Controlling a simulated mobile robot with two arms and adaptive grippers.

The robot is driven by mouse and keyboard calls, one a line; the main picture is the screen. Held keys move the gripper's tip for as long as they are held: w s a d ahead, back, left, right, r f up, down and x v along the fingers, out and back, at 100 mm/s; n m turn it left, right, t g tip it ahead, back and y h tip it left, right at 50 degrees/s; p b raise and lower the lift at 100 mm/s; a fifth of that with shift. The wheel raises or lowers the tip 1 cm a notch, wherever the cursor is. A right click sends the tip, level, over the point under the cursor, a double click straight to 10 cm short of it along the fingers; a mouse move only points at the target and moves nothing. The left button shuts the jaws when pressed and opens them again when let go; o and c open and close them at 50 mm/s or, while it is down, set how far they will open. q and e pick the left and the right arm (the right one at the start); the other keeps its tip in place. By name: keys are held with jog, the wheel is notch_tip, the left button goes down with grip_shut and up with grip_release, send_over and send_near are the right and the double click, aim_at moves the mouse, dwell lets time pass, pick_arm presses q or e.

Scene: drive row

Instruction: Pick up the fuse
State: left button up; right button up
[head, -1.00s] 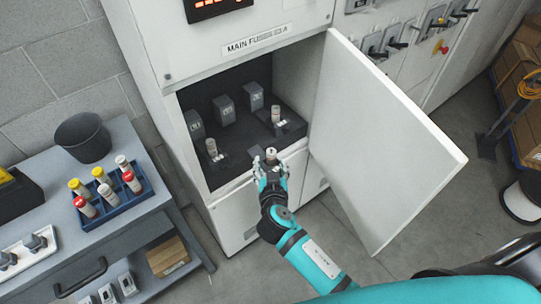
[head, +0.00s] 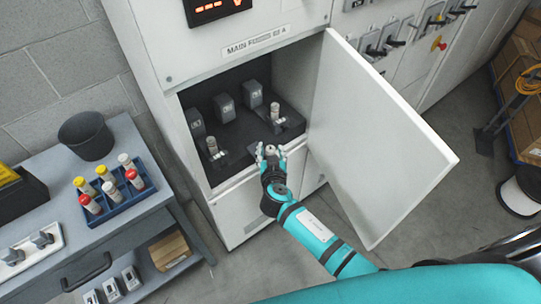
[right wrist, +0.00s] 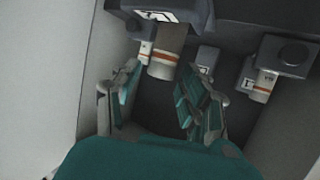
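A grey-white fuse with an orange band (right wrist: 166,60) stands out from its dark holder inside the open cabinet. In the head view its end (head: 271,150) shows between the fingertips of my right gripper (head: 270,154). In the right wrist view the gripper (right wrist: 158,90) is open, with one finger on each side below the fuse; I see no clear contact. Another fuse in the cabinet (head: 275,111) stands behind, and one (head: 212,146) stands at the left. My left gripper is not in view.
The cabinet door (head: 385,140) stands open at the right of my arm. A blue tray (head: 128,203) with several red, yellow and white capped fuses sits on the grey cart (head: 75,235) at left. A black cup (head: 86,136) stands behind the tray.

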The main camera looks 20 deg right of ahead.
grip_shut()
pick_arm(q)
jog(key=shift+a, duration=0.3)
pick_arm(e)
jog(key=shift+r, duration=0.1)
jog(key=shift+r, duration=0.6)
notch_tip(320, 180, up, 2)
jog(key=shift+s+r+b, duration=0.1)
jog(key=shift+s+b, duration=0.05)
jog(key=shift+b, duration=0.35)
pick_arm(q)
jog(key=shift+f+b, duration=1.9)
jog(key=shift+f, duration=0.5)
pick_arm(e)
jog(key=s+d, duration=0.3)
jog(key=s, duration=0.4)
jog(key=s+d+r, duration=0.1)
jog(key=s+d, duration=0.2)
jog(key=s, duration=0.4)
jog(key=shift+d+r, duration=0.25)
jog(key=shift+d, duration=0.05)
